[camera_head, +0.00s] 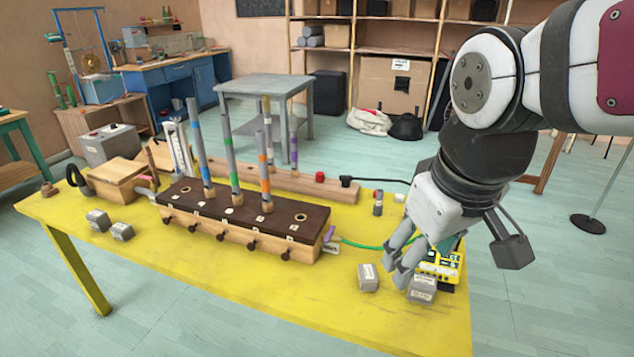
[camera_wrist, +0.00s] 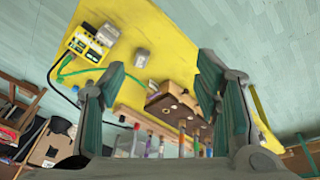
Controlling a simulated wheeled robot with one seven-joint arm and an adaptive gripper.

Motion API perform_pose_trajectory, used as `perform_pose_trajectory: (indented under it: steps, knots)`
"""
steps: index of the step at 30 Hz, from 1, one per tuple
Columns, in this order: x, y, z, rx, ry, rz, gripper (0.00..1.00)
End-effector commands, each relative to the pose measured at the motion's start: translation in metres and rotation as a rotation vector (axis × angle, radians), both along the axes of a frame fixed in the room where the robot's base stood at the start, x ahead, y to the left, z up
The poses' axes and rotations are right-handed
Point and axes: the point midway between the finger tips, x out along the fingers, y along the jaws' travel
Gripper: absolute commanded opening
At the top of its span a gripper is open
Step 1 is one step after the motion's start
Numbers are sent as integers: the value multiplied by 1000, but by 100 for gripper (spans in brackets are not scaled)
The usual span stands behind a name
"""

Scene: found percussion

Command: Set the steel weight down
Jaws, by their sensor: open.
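Several small grey labelled blocks that look like steel weights rest on the yellow table. One weight (camera_head: 369,277) sits near the front right and also shows in the wrist view (camera_wrist: 141,57). Another weight (camera_head: 422,290) is right beside the yellow device (camera_head: 444,264) and shows in the wrist view (camera_wrist: 107,33). Two more weights, one at the back (camera_head: 97,220) and one in front (camera_head: 122,231), lie at the left end. My gripper (camera_head: 398,265) is open and empty, close to the two right-hand weights. In the wrist view its fingers (camera_wrist: 161,65) are spread wide.
A dark-topped wooden block (camera_head: 240,215) with upright coloured-band tubes stands mid-table. A green cable (camera_head: 362,246) runs toward the yellow device. A wooden box (camera_head: 117,180) is at the left. The yellow table (camera_head: 290,310) is bare along its front.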

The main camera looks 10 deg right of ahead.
Motion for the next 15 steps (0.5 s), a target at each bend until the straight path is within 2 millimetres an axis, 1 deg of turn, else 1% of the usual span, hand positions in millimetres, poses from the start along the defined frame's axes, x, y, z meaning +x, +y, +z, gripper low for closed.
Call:
perform_pose_trajectory:
  steps: [1, 3, 6, 10, 15]
  knots:
    - [-14, 7, 2, 22, -25, -31, 57]
    - [-28, 13, 3, 51, -46, -77, 57]
    - [-43, 19, 2, 83, -64, -124, 57]
    - [-52, 23, 0, 105, -75, -155, 57]
    - [-53, 23, 0, 109, -75, -162, 57]
